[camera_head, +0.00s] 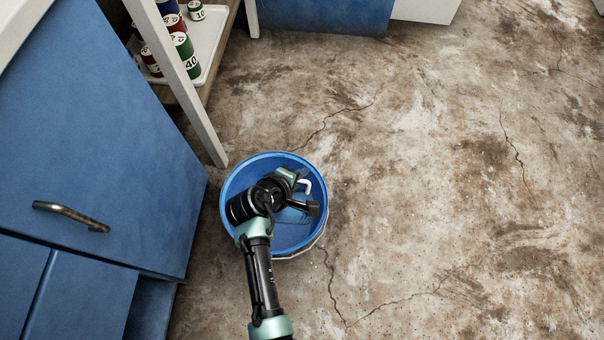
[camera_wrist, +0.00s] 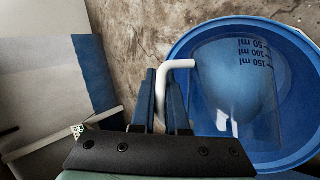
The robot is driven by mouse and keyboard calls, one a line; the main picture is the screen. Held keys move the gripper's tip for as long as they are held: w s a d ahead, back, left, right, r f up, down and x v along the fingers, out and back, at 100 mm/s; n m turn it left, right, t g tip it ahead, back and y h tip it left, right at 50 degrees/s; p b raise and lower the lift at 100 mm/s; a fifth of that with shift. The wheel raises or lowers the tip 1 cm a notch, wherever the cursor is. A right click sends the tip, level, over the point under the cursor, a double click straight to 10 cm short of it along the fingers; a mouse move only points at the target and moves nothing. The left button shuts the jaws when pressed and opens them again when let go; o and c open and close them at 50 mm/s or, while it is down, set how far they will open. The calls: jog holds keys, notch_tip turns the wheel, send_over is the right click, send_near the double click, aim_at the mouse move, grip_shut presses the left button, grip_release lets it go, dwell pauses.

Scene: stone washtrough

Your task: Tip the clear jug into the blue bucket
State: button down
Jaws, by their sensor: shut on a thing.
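The clear jug (camera_wrist: 240,85) has dark ml markings and a white handle (camera_wrist: 165,75). My gripper (camera_wrist: 162,100) is shut on that handle. In the head view my gripper (camera_head: 304,196) is above the blue bucket (camera_head: 262,161), with the white handle (camera_head: 306,185) showing beside it. The bucket stands on the floor; in the wrist view its rim (camera_wrist: 300,38) surrounds the see-through jug. The jug's body is mostly hidden by my arm in the head view. I cannot tell its exact tilt or whether liquid is in it.
A blue cabinet (camera_head: 100,130) with a metal handle stands at the left. A pale post (camera_head: 178,80) comes down close to the bucket. A shelf tray (camera_head: 208,40) behind it holds several numbered cans. The cracked floor (camera_head: 450,180) to the right is clear.

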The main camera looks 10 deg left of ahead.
dwell(0.4)
jog(key=shift+s+a+n+t+h+b, duration=0.1)
jog(key=shift+a+n+t+h+b, duration=0.25)
jog(key=shift+a+h+b, duration=0.4)
jog(key=shift+d, duration=0.15)
jog(key=shift+f, duration=0.1)
dwell(0.4)
jog(key=shift+s+a+n+h+b, duration=0.15)
jog(key=shift+a+n+h+b, duration=0.3)
jog(key=shift+a+h+b, duration=0.4)
jog(key=shift+d, duration=0.1)
